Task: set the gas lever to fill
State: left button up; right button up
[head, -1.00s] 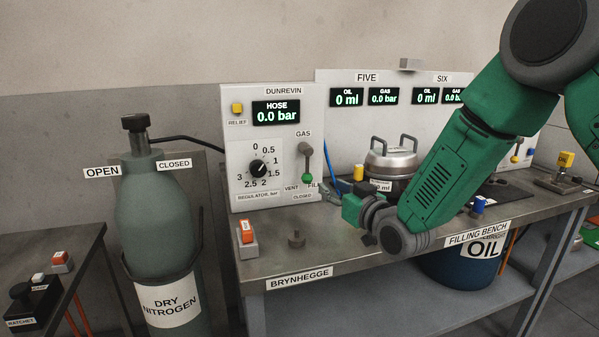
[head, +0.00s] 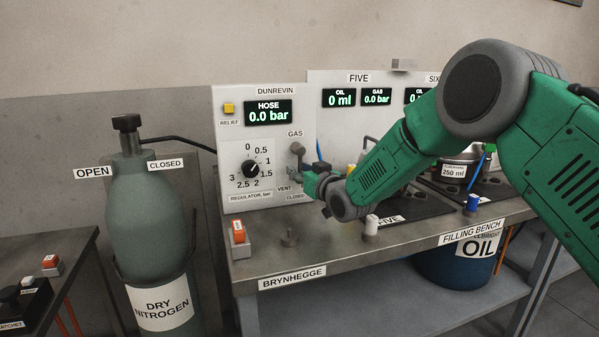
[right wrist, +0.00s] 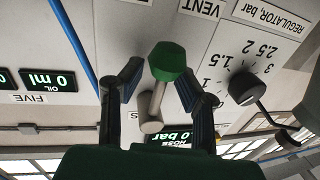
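The gas lever (head: 297,149) is on the white Dunrevin panel (head: 226,140), under the GAS label. In the head view my right gripper (head: 309,178) covers its lower part. In the right wrist view the lever's green knob (right wrist: 167,62) and grey stem stand between the two open fingers of my right gripper (right wrist: 157,80). Gaps show on both sides of the knob. The VENT label (head: 284,189) and the CLOSED label (head: 295,197) are beside and below the gripper. The FILL label is hidden in the head view. My left gripper is out of view.
The regulator dial (head: 250,169) is left of the lever, and the hose display (head: 268,112) reads 0.0 bar. A blue hose (right wrist: 75,40) runs close to one finger. An orange switch (head: 238,231) and a small post (head: 290,238) stand on the bench (head: 340,246).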

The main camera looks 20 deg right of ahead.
jog(key=shift+d, duration=0.1)
grip_shut()
jog(key=shift+f, duration=0.1)
